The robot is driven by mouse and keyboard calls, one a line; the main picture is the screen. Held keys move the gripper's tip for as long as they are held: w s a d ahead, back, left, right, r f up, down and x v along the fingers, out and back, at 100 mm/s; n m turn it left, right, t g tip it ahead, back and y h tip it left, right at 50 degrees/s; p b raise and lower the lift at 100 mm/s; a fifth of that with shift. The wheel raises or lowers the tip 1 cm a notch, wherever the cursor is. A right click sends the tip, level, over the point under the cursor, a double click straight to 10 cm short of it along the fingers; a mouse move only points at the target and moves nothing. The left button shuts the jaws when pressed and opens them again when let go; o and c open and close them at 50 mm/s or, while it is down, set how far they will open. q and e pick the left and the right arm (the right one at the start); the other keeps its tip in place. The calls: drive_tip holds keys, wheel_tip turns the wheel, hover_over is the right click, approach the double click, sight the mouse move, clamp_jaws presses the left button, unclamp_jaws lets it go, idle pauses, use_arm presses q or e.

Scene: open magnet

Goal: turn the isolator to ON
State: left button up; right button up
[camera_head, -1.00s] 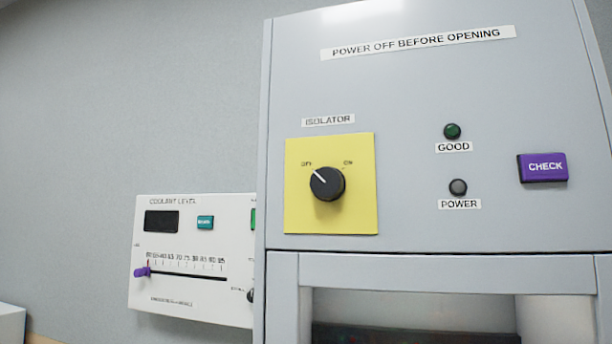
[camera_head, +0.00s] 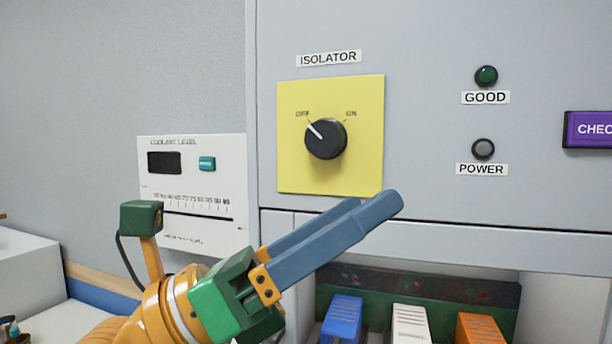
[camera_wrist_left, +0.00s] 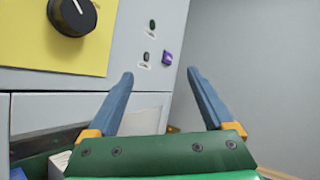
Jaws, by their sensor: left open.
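The isolator is a round black knob (camera_head: 326,139) on a yellow plate (camera_head: 298,176) on the grey cabinet front. Its white pointer line aims up-left at the OFF mark. The knob also shows at the top left of the left wrist view (camera_wrist_left: 72,15). My left gripper (camera_head: 380,212) is open and empty, with its blue fingers below and slightly right of the knob in the head view, apart from it. In the left wrist view the two fingers (camera_wrist_left: 160,76) stand wide apart, with the knob outside them to the left. My right gripper is not in view.
A dark green GOOD lamp (camera_head: 486,76), a grey POWER lamp (camera_head: 483,149) and a purple CHECK button (camera_head: 590,129) are right of the knob. A white coolant panel (camera_head: 190,228) is left. Blue, white and orange blocks (camera_head: 410,325) sit in the opening below.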

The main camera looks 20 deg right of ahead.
use_arm(q)
drive_tip(key=s+d+m+t+y, duration=0.1)
drive_tip(key=d+m+t+y, duration=0.15)
drive_tip(key=d+y, duration=0.2)
drive_tip(key=n+t+y, duration=0.1)
drive_tip(key=t+y, duration=0.8)
drive_tip(key=t, duration=0.3)
approach(320, 140)
drive_tip(key=d, duration=0.1)
drive_tip(key=shift+n, duration=0.25)
drive_tip(key=p+x, duration=0.2)
drive_tip(key=x, duration=0.2)
drive_tip(key=p+x, duration=0.3)
drive_tip(key=x, duration=0.1)
drive_tip(key=shift+w+a+r, duration=0.15)
drive_tip(key=shift+w+a, duration=0.15)
drive_tip(key=shift+w+d, duration=0.1)
drive_tip(key=shift+s, duration=0.2)
drive_tip(key=shift+c, duration=1.3)
clamp_jaws()
